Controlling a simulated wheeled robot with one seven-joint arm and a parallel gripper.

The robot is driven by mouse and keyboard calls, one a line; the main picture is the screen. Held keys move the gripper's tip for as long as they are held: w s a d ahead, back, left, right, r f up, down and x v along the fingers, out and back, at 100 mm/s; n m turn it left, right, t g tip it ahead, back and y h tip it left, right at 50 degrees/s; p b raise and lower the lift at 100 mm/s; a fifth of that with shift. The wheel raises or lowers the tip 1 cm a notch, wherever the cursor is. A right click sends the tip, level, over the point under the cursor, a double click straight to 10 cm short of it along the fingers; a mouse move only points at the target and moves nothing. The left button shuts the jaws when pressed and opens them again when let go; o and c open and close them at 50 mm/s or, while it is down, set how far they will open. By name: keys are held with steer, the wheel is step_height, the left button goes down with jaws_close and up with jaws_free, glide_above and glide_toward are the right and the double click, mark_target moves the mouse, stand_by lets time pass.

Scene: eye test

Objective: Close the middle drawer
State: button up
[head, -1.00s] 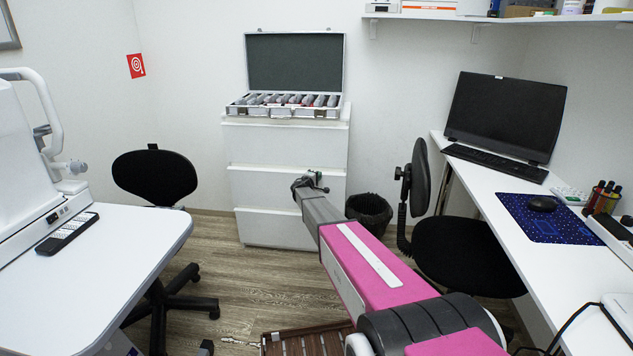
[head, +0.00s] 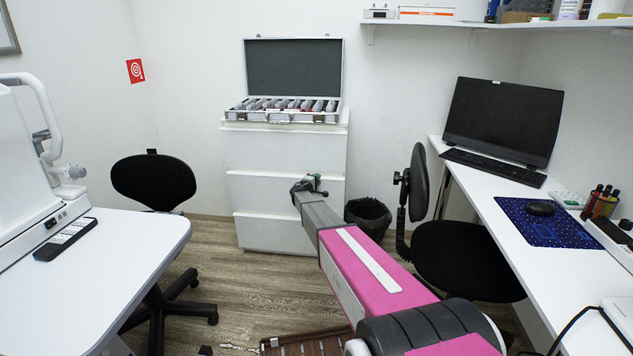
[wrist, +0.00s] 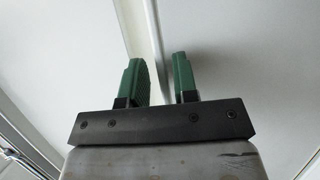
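A white chest of drawers (head: 285,190) stands against the back wall. Its middle drawer (head: 258,190) has a plain white front; whether it sticks out is hard to tell from the head view. My gripper (head: 312,181) is in front of the right part of that drawer, near its upper edge, and hides a bit of it. In the wrist view my gripper (wrist: 162,82) has two green fingers apart, with a gap between them. A white panel edge (wrist: 156,40) runs up beyond the gap. I cannot tell whether the fingers touch it.
An open case of lenses (head: 285,117) sits on the chest. A black bin (head: 368,215) stands right of it. Black chairs stand left (head: 153,182) and right (head: 465,260). White desks flank both sides.

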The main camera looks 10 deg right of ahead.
steer(key=shift+w+f, duration=0.15)
steer(key=v, duration=1.1)
steer(key=shift+d, duration=0.1)
steer(key=s+d+f+m+g+y, duration=0.1)
steer(key=s+d+m+g, duration=0.25)
steer(key=s, duration=0.95)
steer(key=s+d+f+m+g+y, duration=0.1)
steer(key=s+d+m+g, duration=0.3)
steer(key=s, duration=0.8)
steer(key=s+a+m+g+y, duration=0.1)
steer(key=s+a+g+y, duration=0.2)
steer(key=s, duration=1)
steer(key=s+a+m+g+y, duration=0.1)
steer(key=s+a+g+y, duration=0.2)
steer(key=s, duration=1)
steer(key=a+y, duration=0.2)
steer(key=y, duration=0.1)
steer(key=shift+s+y, duration=0.4)
